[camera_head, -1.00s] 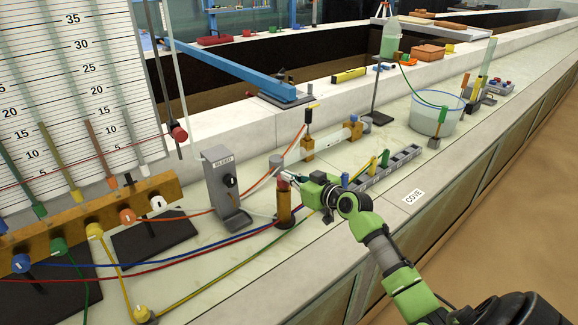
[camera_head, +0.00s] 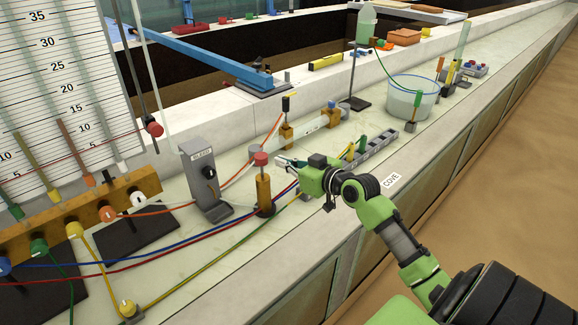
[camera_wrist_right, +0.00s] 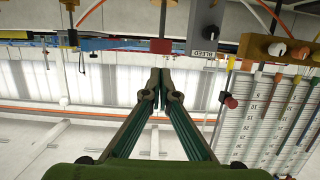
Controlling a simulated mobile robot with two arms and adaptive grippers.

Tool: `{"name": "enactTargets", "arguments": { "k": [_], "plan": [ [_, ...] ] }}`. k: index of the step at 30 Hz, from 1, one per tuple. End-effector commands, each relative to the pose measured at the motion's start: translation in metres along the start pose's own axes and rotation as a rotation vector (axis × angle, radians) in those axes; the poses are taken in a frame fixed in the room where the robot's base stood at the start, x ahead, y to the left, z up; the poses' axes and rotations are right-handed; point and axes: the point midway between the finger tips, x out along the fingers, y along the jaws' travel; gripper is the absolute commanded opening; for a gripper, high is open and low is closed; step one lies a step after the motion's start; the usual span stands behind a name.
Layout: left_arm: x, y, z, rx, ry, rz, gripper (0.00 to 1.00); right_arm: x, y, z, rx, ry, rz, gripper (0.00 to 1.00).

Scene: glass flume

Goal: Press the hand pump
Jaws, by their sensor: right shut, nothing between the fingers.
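The hand pump (camera_head: 264,190) is an upright brass cylinder on the bench, with a red knob (camera_head: 260,158) on a short rod above it. The knob stands raised, clear of the body. My right gripper (camera_head: 281,161) is shut and empty, close to the right of the knob at about its height; a small gap seems to show. In the right wrist view, which is upside down, my shut fingers (camera_wrist_right: 160,82) point toward the red knob (camera_wrist_right: 160,46). My left gripper is out of view.
A grey BLEED box (camera_head: 204,180) stands left of the pump. A brass valve manifold (camera_head: 85,215) and coloured hoses lie further left. A bucket (camera_head: 412,98) stands further back.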

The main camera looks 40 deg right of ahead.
Motion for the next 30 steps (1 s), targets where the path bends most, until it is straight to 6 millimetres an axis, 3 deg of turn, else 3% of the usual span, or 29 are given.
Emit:
{"name": "enactTargets", "arguments": {
  "k": [8, 30],
  "plan": [
    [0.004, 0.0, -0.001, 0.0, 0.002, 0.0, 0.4, -0.02, 0.0, 0.0, -0.001, -0.001, 0.0, 0.0],
    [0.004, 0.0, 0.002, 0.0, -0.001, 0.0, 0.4, -0.021, 0.001, -0.001, 0.0, 0.001, 0.001, 0.0]
  ]
}}
